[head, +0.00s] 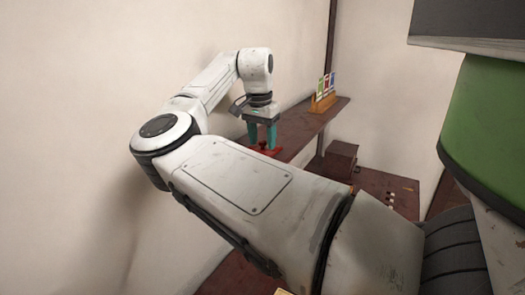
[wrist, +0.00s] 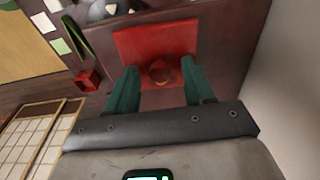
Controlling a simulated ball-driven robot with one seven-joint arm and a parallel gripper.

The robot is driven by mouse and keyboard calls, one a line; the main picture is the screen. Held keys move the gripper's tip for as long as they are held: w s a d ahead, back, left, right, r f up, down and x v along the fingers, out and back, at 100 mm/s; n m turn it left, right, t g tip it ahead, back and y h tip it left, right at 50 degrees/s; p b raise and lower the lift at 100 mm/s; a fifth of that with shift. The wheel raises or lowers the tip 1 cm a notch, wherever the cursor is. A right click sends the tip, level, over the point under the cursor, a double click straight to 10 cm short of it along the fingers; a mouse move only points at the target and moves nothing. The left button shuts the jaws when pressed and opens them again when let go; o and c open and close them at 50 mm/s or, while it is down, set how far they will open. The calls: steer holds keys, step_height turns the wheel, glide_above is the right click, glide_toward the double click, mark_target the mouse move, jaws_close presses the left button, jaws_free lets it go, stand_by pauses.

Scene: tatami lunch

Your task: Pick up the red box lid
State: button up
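The red box lid (wrist: 130,42) is a flat red panel with a round brownish knob (wrist: 160,74) near its lower edge in the wrist view. It lies on a dark brown shelf (wrist: 228,60). My gripper (wrist: 160,66) is open, with one green finger to each side of the knob and a gap visible on both sides. In the head view, my gripper (head: 262,134) points down at the shelf, and a strip of the red lid (head: 272,152) shows at its fingertips. My arm hides part of the shelf there.
A small red open container (wrist: 88,80) is left of the lid. A dark round thing with white pieces (wrist: 108,9) is beyond it. In the head view, an orange card stand (head: 324,101) stands farther along the shelf, and a brown box (head: 340,158) is lower right. A wall is close by.

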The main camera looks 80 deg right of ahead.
jaws_close()
stand_by(0.4)
